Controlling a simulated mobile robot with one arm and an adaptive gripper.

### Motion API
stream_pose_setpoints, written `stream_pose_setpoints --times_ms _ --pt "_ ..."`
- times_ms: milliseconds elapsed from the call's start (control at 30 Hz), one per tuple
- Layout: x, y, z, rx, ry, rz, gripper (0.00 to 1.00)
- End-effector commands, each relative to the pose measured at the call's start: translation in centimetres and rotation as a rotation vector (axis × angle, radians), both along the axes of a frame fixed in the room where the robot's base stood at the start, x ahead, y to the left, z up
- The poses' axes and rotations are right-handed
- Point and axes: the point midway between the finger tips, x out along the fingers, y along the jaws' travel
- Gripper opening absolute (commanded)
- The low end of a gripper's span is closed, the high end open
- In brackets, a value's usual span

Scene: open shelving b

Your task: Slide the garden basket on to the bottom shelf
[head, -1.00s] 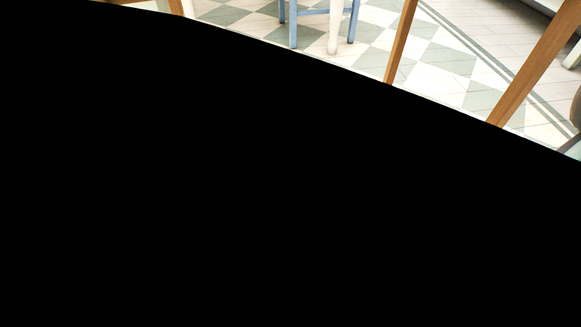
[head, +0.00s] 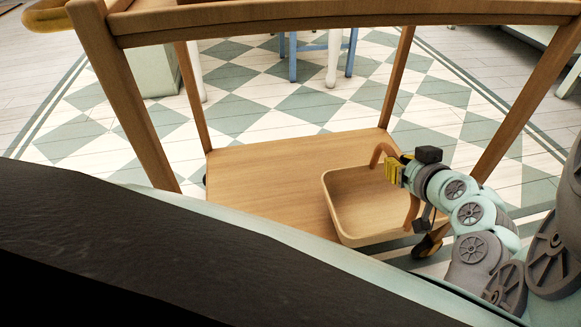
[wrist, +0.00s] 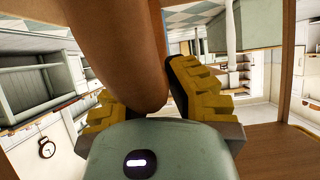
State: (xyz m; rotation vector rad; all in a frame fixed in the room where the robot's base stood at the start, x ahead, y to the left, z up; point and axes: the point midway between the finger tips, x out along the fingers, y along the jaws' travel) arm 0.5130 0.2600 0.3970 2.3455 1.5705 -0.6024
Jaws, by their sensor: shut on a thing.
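The garden basket (head: 345,200) is a light wooden tray-like basket with a brown arched handle (head: 380,152). It is over the right part of the bottom shelf (head: 250,170) of a wooden trolley, and its near right corner reaches to the shelf's edge. Whether its base rests fully on the shelf I cannot tell. My gripper (head: 393,170), with yellow fingers, is shut on the handle at the basket's right side. In the wrist view the handle (wrist: 125,50) passes between the yellow finger pads (wrist: 140,100).
The trolley has wooden legs (head: 120,100) and an upper rail (head: 330,20) above the shelf. The shelf's left part is bare. Blue chair legs (head: 292,55) stand on the tiled floor beyond. A wheel (head: 428,245) sits near the right corner.

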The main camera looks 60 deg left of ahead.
Motion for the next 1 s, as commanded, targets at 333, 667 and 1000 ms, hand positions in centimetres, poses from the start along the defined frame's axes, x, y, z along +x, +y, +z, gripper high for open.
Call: stream_pose_setpoints --times_ms 333,667,1000 --pt "1.2 3.9 0.1 0.002 -0.003 0.010 0.00" --pt "2.2 6.1 0.0 0.005 -0.004 0.008 0.00" --pt "2.3 6.1 -1.9 0.003 -0.002 0.004 0.00"
